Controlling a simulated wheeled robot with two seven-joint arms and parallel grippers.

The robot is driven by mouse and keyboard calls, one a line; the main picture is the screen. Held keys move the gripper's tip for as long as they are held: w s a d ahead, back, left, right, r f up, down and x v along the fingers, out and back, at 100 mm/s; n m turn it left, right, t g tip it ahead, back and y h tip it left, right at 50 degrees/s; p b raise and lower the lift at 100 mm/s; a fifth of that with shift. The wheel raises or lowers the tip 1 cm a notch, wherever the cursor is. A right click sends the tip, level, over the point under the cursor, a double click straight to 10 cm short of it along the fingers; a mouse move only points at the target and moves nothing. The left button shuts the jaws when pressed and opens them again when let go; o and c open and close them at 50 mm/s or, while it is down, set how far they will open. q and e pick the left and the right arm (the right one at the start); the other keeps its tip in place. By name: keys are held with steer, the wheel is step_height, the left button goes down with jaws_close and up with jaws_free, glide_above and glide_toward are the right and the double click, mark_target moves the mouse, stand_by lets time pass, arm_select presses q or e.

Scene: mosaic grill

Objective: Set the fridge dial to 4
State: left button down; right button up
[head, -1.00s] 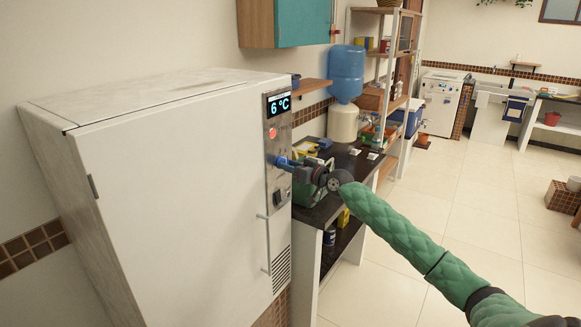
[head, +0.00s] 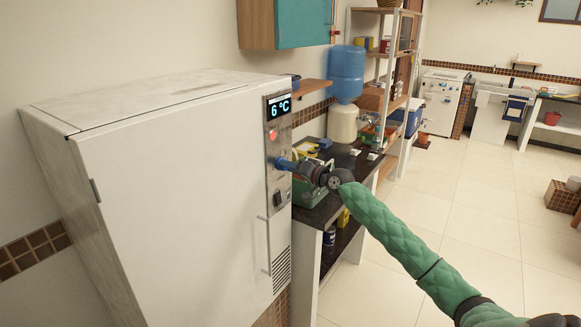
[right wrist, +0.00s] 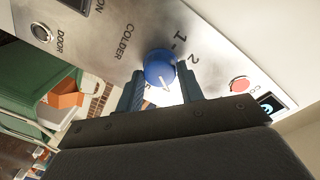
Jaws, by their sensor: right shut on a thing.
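The white fridge (head: 170,200) stands at the left in the head view, with a metal control strip (head: 278,226) on its right edge. Its display (head: 279,106) reads 6 °C. The blue dial (right wrist: 160,70) is on the panel in the right wrist view, with a pale pointer line on its face. The marks 1 and 2 and the word COLDER show near it; the other numbers are hidden. My right gripper (right wrist: 162,88) is shut on the dial, one finger on each side. My left gripper is not in view.
A red light (head: 272,135) glows above the dial, and a black switch (head: 277,199) sits below it. A vertical handle (head: 265,245) is lower on the door. A dark counter (head: 325,208) with a green crate stands beside the fridge.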

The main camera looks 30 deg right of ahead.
steer(key=shift+d+r+m+p, duration=0.1)
steer(key=shift+m+p, duration=0.2)
steer(key=shift+m, duration=0.8)
steer(key=o, duration=0.8)
steer(key=shift+o, duration=0.9)
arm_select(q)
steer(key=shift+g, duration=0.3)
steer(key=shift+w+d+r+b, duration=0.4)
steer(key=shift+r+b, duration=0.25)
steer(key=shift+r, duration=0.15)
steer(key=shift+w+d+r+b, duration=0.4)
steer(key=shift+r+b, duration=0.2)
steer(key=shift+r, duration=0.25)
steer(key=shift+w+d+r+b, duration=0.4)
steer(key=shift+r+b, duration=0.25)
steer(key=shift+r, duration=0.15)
arm_select(e)
steer(key=v, duration=0.8)
